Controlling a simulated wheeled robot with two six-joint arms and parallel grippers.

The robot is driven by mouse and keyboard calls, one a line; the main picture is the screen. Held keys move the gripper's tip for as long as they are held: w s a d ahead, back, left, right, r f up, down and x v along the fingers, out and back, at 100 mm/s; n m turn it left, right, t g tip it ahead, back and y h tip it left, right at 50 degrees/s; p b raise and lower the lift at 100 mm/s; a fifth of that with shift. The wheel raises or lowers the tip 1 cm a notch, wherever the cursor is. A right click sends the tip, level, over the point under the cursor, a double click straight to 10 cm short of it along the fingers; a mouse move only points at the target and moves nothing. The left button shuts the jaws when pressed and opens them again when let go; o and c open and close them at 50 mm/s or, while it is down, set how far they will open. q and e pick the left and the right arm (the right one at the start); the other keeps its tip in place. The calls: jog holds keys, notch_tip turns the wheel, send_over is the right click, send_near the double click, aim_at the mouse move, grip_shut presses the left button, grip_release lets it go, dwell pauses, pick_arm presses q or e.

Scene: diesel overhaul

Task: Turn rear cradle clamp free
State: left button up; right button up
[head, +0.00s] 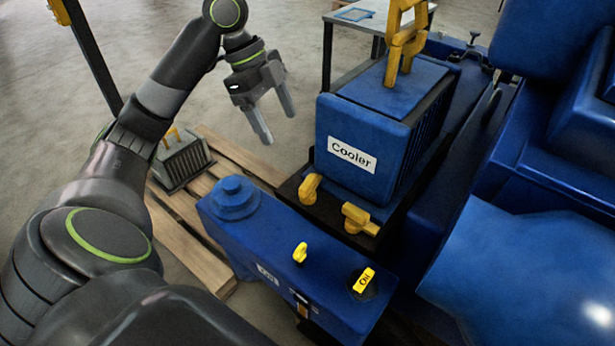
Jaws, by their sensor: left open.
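The blue cooler (364,137) sits upright on a dark cradle (292,187), with a yellow lifting handle (403,36) on top. Two yellow clamps show at its foot on the near side: one at the left corner (311,188) and one further right (359,219). I cannot tell which of them is the rear cradle clamp; others may be hidden behind the cooler. My left gripper (277,122) is open and empty, in the air left of the cooler, with its fingers pointing down. It is apart from the cooler and both clamps. My right gripper is not in view.
A blue oil unit (325,260) with yellow handles stands in front of the cooler. A wooden pallet (183,225) carries a small grey finned block (181,160) at left. A table (341,40) stands behind. Large blue engine parts (525,265) fill the right.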

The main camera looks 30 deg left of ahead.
aim_at(308, 181)
pick_arm(q)
jog(key=x, duration=1.4)
jog(key=shift+w+d, duration=0.15)
jog(key=shift+w, duration=0.1)
jog(key=shift+d+f, duration=0.1)
jog(key=shift+f, duration=0.25)
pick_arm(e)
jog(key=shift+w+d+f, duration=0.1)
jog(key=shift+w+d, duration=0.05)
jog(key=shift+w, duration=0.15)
pick_arm(q)
jog(key=c, duration=1)
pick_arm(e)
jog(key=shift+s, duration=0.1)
